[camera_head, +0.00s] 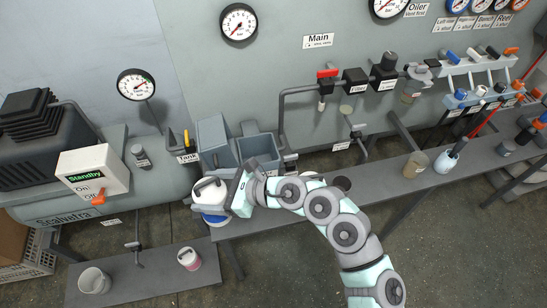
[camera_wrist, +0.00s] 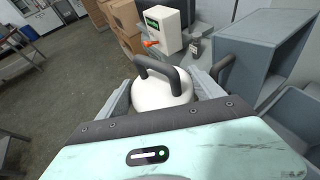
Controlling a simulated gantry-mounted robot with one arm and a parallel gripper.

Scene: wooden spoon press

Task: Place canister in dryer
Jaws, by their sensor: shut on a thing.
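A white canister (camera_head: 209,191) with a dark handle and a blue band is at the end of my arm, left of the bench end. In the wrist view the white canister (camera_wrist: 165,93) sits between the fingers of my gripper (camera_wrist: 163,100), its dark handle arching up. My gripper (camera_head: 226,197) is shut on it. An open grey box also shows at right in the wrist view (camera_wrist: 247,66).
A grey tank (camera_head: 160,180) with a Standby control box (camera_head: 92,170) stands left. A small dark-capped bottle (camera_head: 141,155) is on the tank. Pipes and valves line the wall right of the bins.

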